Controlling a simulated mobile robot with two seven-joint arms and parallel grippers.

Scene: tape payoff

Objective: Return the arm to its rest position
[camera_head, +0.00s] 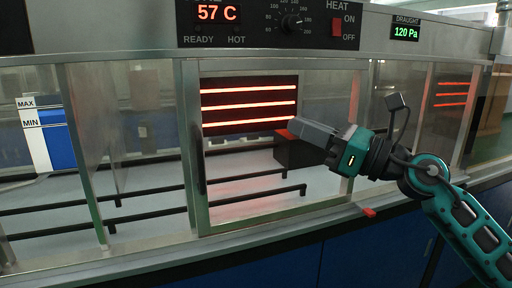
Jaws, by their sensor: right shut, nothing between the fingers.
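My right arm (465,222) comes in from the lower right, teal and black. My right gripper (292,127) is shut and empty. Its grey fingers point left, in front of the glass-fronted cabinet near the framed sash (191,130); I cannot tell whether they touch anything. My left gripper is not in view.
Glowing red heater bars (249,105) show behind the sash. A heat panel (270,22) reads 57 C, and a draught display (405,33) reads 120 Pa. A blue and white level container (47,134) stands at left. Black rails (145,192) run along the cabinet floor. A small red tab (369,212) sits at the front ledge.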

